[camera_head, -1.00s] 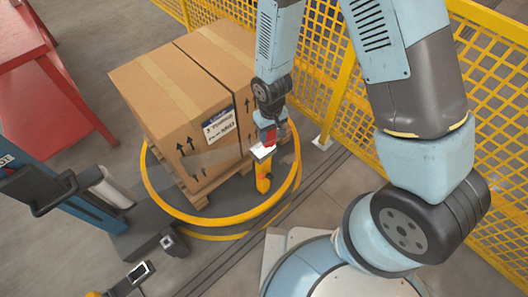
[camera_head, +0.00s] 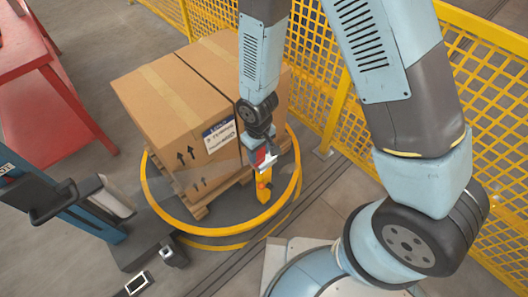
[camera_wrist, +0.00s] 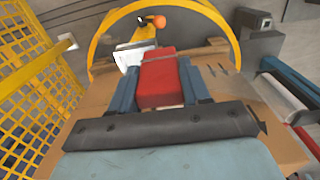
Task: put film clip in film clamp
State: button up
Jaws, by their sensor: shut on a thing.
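My gripper (camera_wrist: 158,85) is shut on a red block, the film clip (camera_wrist: 159,76), its two blue-grey fingers on either side. In the head view the film clip (camera_head: 260,157) shows only as a small red patch under my gripper. A yellow post (camera_head: 263,189) with an orange knob, apparently the film clamp, stands just below it at the front of the turntable ring. A pale plate sits by the post (camera_wrist: 148,30). In the wrist view the clip's far end is close to this plate. I cannot tell whether they touch.
Cardboard boxes (camera_head: 165,110) on a wooden pallet (camera_head: 200,210) stand beside my gripper, inside the yellow ring (camera_head: 185,216). A yellow mesh fence (camera_head: 325,85) runs behind. A blue column machine (camera_head: 90,215) stands left.

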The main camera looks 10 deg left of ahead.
jog(key=w+f, duration=0.7)
jog(key=shift+d, duration=0.2)
jog(key=shift+f, duration=1.45)
jog(key=o, duration=1.1)
notch_tip(320, 180, up, 12)
jog(key=shift+r, duration=0.1)
